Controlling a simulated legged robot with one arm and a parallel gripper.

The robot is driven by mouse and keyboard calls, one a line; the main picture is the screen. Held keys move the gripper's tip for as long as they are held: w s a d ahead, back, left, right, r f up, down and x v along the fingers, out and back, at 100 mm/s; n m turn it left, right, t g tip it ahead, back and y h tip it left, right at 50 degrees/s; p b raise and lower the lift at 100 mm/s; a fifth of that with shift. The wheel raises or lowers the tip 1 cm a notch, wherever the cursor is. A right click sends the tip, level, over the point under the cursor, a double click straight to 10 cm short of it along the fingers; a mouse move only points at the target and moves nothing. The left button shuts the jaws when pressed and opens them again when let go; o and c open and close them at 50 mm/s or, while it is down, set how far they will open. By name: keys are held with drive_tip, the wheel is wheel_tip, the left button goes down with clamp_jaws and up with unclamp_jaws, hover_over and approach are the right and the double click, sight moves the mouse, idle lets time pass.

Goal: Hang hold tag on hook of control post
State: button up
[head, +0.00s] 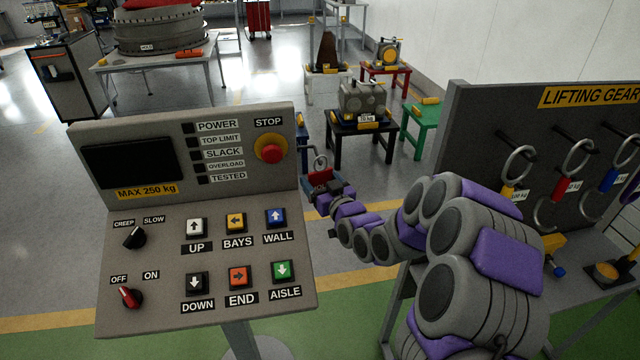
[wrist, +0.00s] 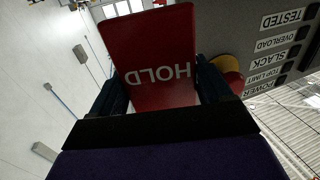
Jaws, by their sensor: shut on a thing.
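The red hold tag (wrist: 150,45) with white "HOLD" lettering is between the two dark fingers of my gripper (wrist: 160,88) in the wrist view. In the head view my gripper (head: 322,182) is shut on the tag (head: 319,176), with a grey loop standing above it. The control post (head: 180,190) fills the left of the head view. My gripper is just beyond its right edge, at about the height of the panel's bend. The post also shows upside down at the right of the wrist view (wrist: 255,40).
The red stop button (head: 271,150) is on the post's upper right, near my gripper. A lifting gear board (head: 480,120) with hanging shackles stands at the right. A black table (head: 360,128) and a green stool (head: 420,118) stand behind on the open floor.

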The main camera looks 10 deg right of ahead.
drive_tip(key=shift+w+d, duration=0.2)
drive_tip(key=shift+w, duration=0.55)
drive_tip(key=shift+w+a+f+p, duration=0.1)
drive_tip(key=shift+w+a+p, duration=0.05)
drive_tip(key=shift+w+p, duration=0.25)
drive_tip(key=shift+w+a+f, duration=0.15)
drive_tip(key=shift+w+f, duration=0.3)
drive_tip(key=shift+f, duration=0.05)
drive_tip(key=shift+w+f, duration=0.2)
drive_tip(key=shift+f, duration=0.1)
drive_tip(key=o, duration=1)
drive_tip(key=shift+f, duration=0.1)
